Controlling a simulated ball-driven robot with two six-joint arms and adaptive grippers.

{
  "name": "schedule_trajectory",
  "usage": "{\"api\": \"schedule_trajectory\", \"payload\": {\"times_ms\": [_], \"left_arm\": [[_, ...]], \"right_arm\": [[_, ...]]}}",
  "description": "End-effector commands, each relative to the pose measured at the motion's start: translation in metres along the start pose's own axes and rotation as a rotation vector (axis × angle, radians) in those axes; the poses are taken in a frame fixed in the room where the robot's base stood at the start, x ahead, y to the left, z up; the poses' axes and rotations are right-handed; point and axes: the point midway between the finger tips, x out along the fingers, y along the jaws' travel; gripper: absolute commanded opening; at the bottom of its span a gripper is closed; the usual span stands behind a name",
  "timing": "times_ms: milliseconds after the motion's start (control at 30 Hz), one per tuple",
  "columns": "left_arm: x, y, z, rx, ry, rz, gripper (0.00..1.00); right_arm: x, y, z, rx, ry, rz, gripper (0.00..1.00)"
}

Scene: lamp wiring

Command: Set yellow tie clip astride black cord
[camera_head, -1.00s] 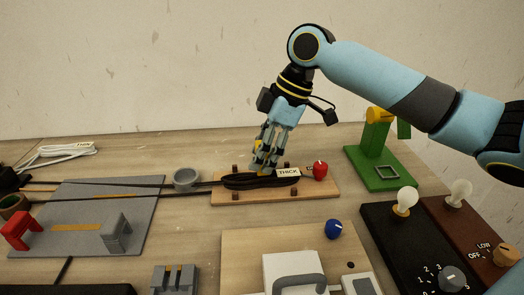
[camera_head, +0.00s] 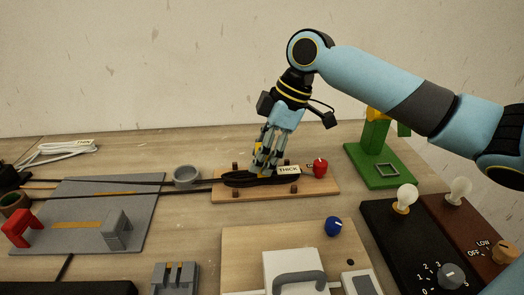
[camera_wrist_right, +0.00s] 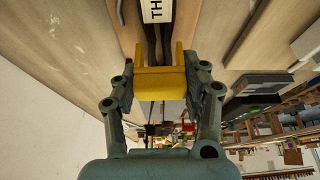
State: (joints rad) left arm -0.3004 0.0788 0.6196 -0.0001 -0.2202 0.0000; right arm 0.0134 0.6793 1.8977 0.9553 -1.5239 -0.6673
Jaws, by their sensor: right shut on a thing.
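The yellow tie clip (camera_wrist_right: 160,84) is between the fingers of my right gripper (camera_wrist_right: 160,86), which is shut on it. In the wrist view its two prongs point away from the gripper, one at each side of the black cord (camera_wrist_right: 152,42). I cannot tell how far down over the cord they reach. In the head view my right gripper (camera_head: 264,168) is low at the black cord bundle (camera_head: 240,180) on a wooden board (camera_head: 310,190), left of the THICK label (camera_head: 288,170). The fingers mostly hide the clip there. My left gripper is not in view.
Pegs and a red knob (camera_head: 320,168) stand on the board close to the gripper. A grey cup (camera_head: 187,177) is to the left, a green stand (camera_head: 378,150) to the right. Another wooden panel (camera_head: 240,245) with a blue knob (camera_head: 333,227) lies in front.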

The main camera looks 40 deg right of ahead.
Motion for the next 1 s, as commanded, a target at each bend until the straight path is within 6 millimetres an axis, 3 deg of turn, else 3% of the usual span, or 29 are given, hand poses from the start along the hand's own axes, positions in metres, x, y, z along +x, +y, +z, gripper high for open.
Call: {"api": "schedule_trajectory", "payload": {"times_ms": [1000], "left_arm": [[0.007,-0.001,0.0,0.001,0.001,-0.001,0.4]], "right_arm": [[0.018,0.0,0.007,0.0,0.0,0.0,0.21]]}}
